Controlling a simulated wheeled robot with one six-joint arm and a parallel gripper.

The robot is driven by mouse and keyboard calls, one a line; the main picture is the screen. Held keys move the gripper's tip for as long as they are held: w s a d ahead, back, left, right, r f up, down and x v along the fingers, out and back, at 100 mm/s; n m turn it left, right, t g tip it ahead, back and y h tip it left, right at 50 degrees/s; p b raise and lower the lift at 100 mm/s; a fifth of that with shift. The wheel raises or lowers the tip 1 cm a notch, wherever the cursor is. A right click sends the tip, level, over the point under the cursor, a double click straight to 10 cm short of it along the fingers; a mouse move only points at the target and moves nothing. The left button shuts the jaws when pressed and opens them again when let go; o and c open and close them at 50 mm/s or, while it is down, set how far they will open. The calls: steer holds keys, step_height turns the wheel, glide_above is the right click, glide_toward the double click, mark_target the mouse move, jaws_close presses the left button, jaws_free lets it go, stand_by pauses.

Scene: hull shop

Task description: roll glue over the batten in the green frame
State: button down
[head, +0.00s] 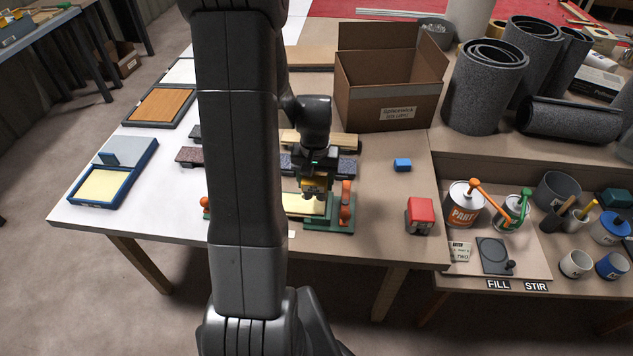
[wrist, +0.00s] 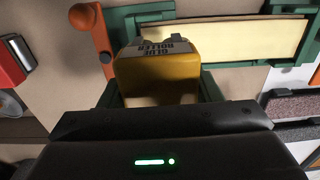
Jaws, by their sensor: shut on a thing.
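My gripper (head: 316,190) is shut on a yellow glue roller (wrist: 160,75), whose label reads "GLUE ROLLER" in the wrist view. The green frame (head: 330,224) lies near the table's front edge, with an orange clamp (head: 346,205) at its right end; it also shows in the wrist view (wrist: 150,17). The pale cream batten (head: 303,204) lies in the frame and also shows in the wrist view (wrist: 240,40). The roller is over the batten and covers part of it; I cannot tell whether they touch. My arm hides part of the frame in the head view.
A blue tray (head: 128,186) with a cream fill lies at the table's left. An open cardboard box (head: 388,105) stands behind. Cans and cups crowd the lower right shelf.

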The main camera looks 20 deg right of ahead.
steer(key=shift+r+p, duration=0.75)
steer(key=shift+r, duration=0.6)
